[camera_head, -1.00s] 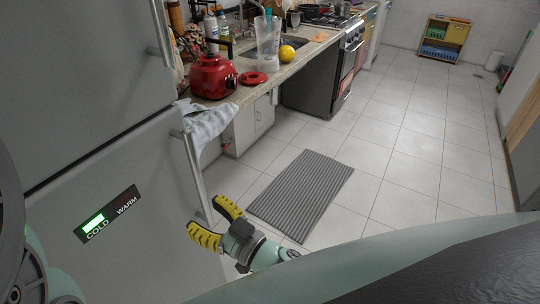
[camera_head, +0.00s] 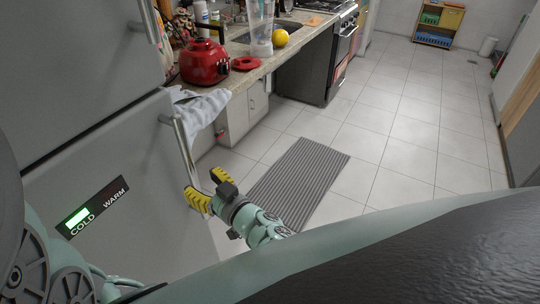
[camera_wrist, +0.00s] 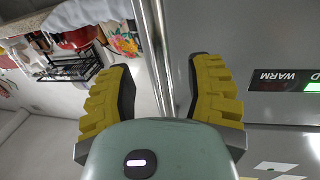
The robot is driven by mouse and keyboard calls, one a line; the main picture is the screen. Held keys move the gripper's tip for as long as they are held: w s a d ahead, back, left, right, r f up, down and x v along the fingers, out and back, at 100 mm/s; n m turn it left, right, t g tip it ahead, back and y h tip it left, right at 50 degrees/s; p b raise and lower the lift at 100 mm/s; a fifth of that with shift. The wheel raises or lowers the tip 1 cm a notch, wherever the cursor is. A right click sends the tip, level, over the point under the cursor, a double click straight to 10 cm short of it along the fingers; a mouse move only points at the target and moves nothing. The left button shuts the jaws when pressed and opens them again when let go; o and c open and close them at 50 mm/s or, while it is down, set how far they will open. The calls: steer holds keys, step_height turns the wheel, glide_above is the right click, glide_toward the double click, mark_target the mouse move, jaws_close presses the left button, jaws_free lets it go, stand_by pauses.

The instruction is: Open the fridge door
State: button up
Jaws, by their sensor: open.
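The grey fridge has an upper door (camera_head: 75,60) and a lower door (camera_head: 130,165) at the left of the head view; the lower door looks shut. A vertical metal bar handle (camera_head: 183,145) runs along the lower door's right side. My gripper (camera_head: 202,184), with yellow padded fingers, is at the handle's lower part. In the wrist view, the handle (camera_wrist: 154,45) runs between the two spread fingers of my gripper (camera_wrist: 160,65). The fingers stand apart on either side of the bar. Whether either pad touches it I cannot tell.
A counter (camera_head: 235,85) with a red pot (camera_head: 205,63) and a hanging cloth (camera_head: 198,108) adjoins the fridge. A striped grey mat (camera_head: 300,180) lies on the floor. The tiled floor (camera_head: 400,140) to the right is clear.

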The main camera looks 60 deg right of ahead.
mark_target(196, 178)
steer(key=w, duration=0.4)
steer(key=shift+w+d, duration=0.2)
steer(key=shift+d, duration=0.05)
steer(key=shift+o, duration=0.5)
jaws_close()
